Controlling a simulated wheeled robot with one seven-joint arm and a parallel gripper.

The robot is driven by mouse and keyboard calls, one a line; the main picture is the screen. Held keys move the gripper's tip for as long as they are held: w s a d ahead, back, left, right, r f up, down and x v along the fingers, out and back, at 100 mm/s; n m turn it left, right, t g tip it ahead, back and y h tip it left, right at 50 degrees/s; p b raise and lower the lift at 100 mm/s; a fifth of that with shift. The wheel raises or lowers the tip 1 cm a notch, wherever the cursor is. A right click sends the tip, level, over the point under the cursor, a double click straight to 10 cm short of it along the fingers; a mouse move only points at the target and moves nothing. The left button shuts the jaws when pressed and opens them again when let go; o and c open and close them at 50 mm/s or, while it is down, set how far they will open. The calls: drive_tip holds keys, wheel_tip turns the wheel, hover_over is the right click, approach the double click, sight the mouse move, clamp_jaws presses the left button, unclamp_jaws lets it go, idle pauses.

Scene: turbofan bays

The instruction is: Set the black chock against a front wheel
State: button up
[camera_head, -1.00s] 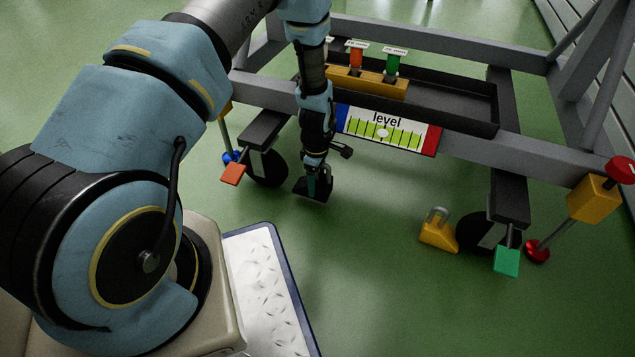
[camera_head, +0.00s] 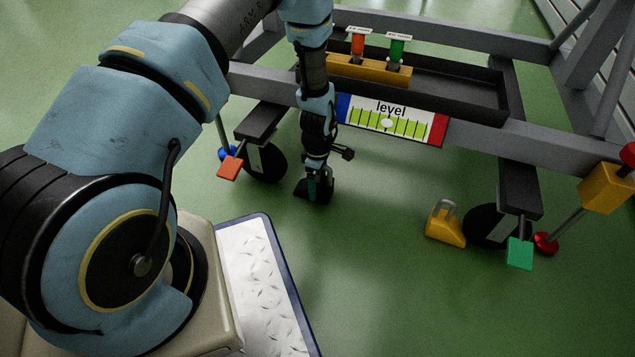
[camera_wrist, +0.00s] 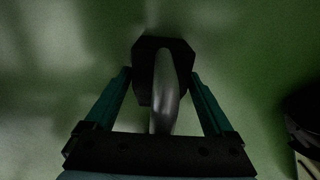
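The black chock (camera_head: 325,187) is at or just above the green floor, right of the left front wheel (camera_head: 267,161) with a gap between them. My gripper (camera_head: 319,178) points down over it. In the wrist view the green fingers (camera_wrist: 161,78) stand at both sides of the chock's dark body (camera_wrist: 147,48), with its silver handle (camera_wrist: 164,90) between them. Whether the chock touches the floor is unclear. The right front wheel (camera_head: 484,224) has a yellow chock (camera_head: 443,226) close to its left side.
The grey stand's front beam (camera_head: 480,134) carries a level sign (camera_head: 390,120) behind my arm. An orange pedal (camera_head: 230,168) and a green pedal (camera_head: 520,253) are at the wheels. A tread plate (camera_head: 262,285) lies by my base. Floor between the wheels is clear up to the yellow chock.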

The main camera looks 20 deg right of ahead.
drive_tip(key=shift+o, duration=0.6)
drive_tip(key=shift+r, duration=0.1)
wheel_tip(320, 180, up, 12)
drive_tip(key=p, duration=0.5)
drive_tip(key=shift+p, duration=0.35)
drive_tip(key=shift+w+a+r, duration=0.2)
drive_tip(key=shift+r, duration=0.2)
drive_tip(key=w+a+r+m+t, duration=0.15)
drive_tip(key=a+r+m, duration=0.55)
drive_tip(key=a+r, duration=1.55)
drive_tip(key=s+a+r+m, duration=0.3)
drive_tip(key=s+a+r, duration=0.2)
drive_tip(key=s+a, duration=0.1)
drive_tip(key=shift+a+r+m, duration=0.15)
drive_tip(key=shift+a+m, duration=0.15)
drive_tip(key=shift+a, duration=0.35)
drive_tip(key=shift+r, duration=0.1)
